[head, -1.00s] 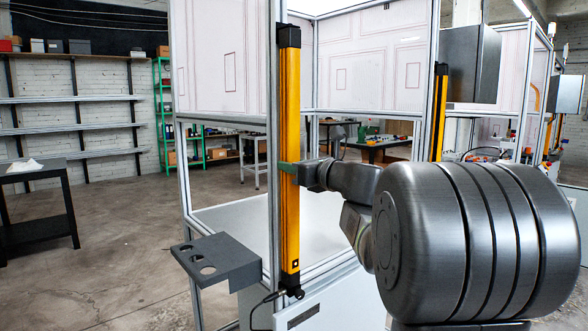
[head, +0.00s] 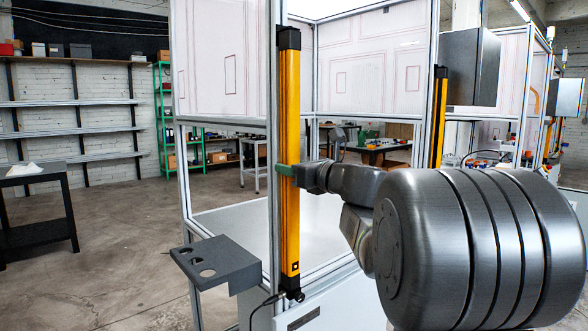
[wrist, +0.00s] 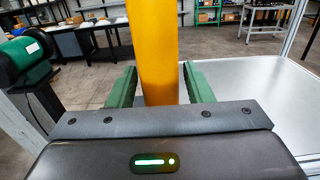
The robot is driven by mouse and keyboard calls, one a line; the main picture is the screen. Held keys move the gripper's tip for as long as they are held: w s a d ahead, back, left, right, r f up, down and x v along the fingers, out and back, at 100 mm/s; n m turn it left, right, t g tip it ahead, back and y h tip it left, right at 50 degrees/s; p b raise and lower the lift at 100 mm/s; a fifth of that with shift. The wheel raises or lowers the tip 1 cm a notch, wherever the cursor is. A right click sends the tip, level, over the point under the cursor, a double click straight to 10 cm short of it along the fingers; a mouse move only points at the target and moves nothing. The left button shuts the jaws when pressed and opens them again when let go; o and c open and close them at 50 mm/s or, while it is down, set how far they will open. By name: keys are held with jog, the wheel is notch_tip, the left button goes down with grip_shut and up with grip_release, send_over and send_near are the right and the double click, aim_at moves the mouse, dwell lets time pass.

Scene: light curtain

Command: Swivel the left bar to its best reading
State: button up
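The left bar is a tall yellow upright with black end caps (head: 290,225), mounted on the left front post of a light-metal frame. My gripper (head: 287,169) is at about its middle height, with a green finger across its side. In the wrist view the yellow bar (wrist: 153,45) stands between my two green fingers (wrist: 160,80), close against both; a thin gap may show at the right one. No reading display on the bar can be made out.
A grey bracket with holes (head: 215,262) juts out left of the bar's foot, and a black cable (head: 262,304) runs from its lower end. Another yellow bar (head: 439,115) stands on the right post. The floor to the left is open.

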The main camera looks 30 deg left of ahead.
jog(key=shift+o, duration=1.2)
jog(key=b+v, duration=0.1)
jog(key=v, duration=0.8)
jog(key=p+x, duration=0.1)
jog(key=x, duration=0.8)
jog(key=shift+d, duration=0.15)
jog(key=b+v, duration=0.2)
jog(key=v, duration=0.7)
jog(key=w+a+p, duration=0.1)
jog(key=a+p, duration=0.2)
jog(key=a, duration=0.1)
jog(key=w+a+n+g+p, duration=0.1)
jog(key=w+a+p, duration=0.1)
jog(key=a+p, duration=0.1)
jog(key=shift+w+a+g+y, duration=0.3)
jog(key=shift+a, duration=0.5)
